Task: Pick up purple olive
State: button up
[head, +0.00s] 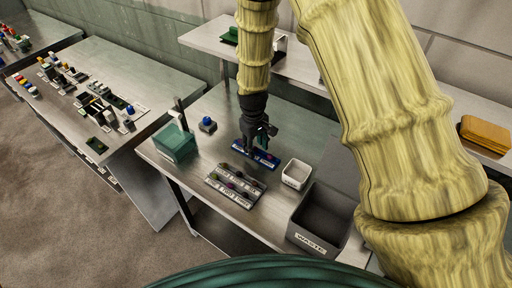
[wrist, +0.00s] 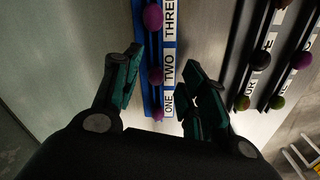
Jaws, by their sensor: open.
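A blue rack (head: 239,146) labelled ONE, TWO, THREE lies on the metal table in the head view. In the wrist view this blue rack (wrist: 146,98) holds three purple olives: one by THREE (wrist: 153,17), one by TWO (wrist: 156,75), one by ONE (wrist: 158,114). Another purple olive (wrist: 302,60) sits in a grey rack to the right. My gripper (head: 258,143) is above the blue rack in the head view. In the wrist view my gripper (wrist: 162,66) is open and empty, its fingers on either side of the rack near TWO. Whether they touch anything is unclear.
Grey racks (head: 232,190) with dark and green olives lie in front of the blue rack. A white container (head: 296,174) and a grey WASTE bin (head: 318,222) stand to the right. A teal box (head: 174,142) and a small blue-topped item (head: 207,124) are to the left.

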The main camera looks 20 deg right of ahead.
jog(key=shift+w+f, duration=0.8)
jog(key=shift+s+r, duration=0.35)
jog(key=shift+s, duration=0.1)
jog(key=c, duration=0.6)
jog(key=shift+w+f, duration=0.2)
jog(key=shift+w, duration=0.05)
jog(key=shift+c, duration=0.9)
jog(key=shift+r, duration=0.1)
